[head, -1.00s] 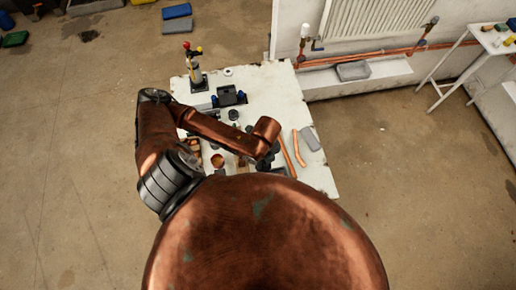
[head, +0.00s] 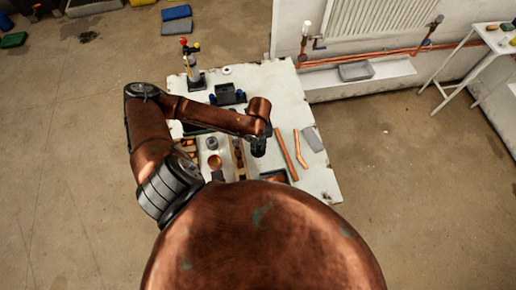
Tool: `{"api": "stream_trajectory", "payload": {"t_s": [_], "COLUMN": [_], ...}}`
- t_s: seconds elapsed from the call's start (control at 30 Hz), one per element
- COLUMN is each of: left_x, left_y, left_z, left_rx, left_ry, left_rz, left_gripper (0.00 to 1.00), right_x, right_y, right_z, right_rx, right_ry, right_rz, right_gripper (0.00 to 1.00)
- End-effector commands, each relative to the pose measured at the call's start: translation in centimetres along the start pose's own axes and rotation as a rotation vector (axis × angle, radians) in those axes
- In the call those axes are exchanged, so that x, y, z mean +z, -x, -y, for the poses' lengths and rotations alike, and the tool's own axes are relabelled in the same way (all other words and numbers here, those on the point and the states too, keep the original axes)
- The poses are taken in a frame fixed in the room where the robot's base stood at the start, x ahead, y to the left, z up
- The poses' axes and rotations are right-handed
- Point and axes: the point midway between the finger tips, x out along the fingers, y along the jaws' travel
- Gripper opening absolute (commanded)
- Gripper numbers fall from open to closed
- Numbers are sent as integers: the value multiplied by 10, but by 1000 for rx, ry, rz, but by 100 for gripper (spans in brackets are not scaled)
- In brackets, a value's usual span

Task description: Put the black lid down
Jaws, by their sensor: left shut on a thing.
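My left arm comes in from the left and bends over the white table. My left gripper (head: 258,146) points down above the table's right half, just left of the copper pipes. It is shut on a small dark thing, which fits the black lid, but lid and dark fingers blend together at this size. I cannot tell whether the lid touches the table. My right gripper is not in view.
The worn white table (head: 318,182) carries a black holder (head: 229,95), a straight copper pipe (head: 286,155), a bent copper piece (head: 300,149) and a grey block (head: 313,139). A valve stand (head: 194,75) is at the back left. My copper-coloured body hides the front edge.

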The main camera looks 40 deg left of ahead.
Motion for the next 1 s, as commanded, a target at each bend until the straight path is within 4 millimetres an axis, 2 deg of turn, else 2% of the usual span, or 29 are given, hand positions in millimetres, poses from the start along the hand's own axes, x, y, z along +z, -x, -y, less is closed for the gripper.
{"api": "stream_trajectory", "payload": {"t_s": [0.1, 0.37, 0.57, 0.9, 0.93, 1.0], "left_x": [13, 24, 23, 24, 24, 24], "left_y": [-15, -30, -57, -61, -62, -61], "left_z": [2, 4, 3, 4, 4, 4], "left_rx": [0, 0, 1, 0, 0, 0], "left_ry": [1, 0, -1, -2, -2, -2], "left_rz": [1, 1, 0, 2, 2, 2], "left_gripper": [3, 3, 3, 3, 16, 21], "right_x": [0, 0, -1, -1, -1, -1], "right_y": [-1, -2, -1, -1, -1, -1], "right_z": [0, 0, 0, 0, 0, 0], "right_rx": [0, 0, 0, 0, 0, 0], "right_ry": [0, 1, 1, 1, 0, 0], "right_rz": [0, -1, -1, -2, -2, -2], "right_gripper": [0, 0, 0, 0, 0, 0]}}
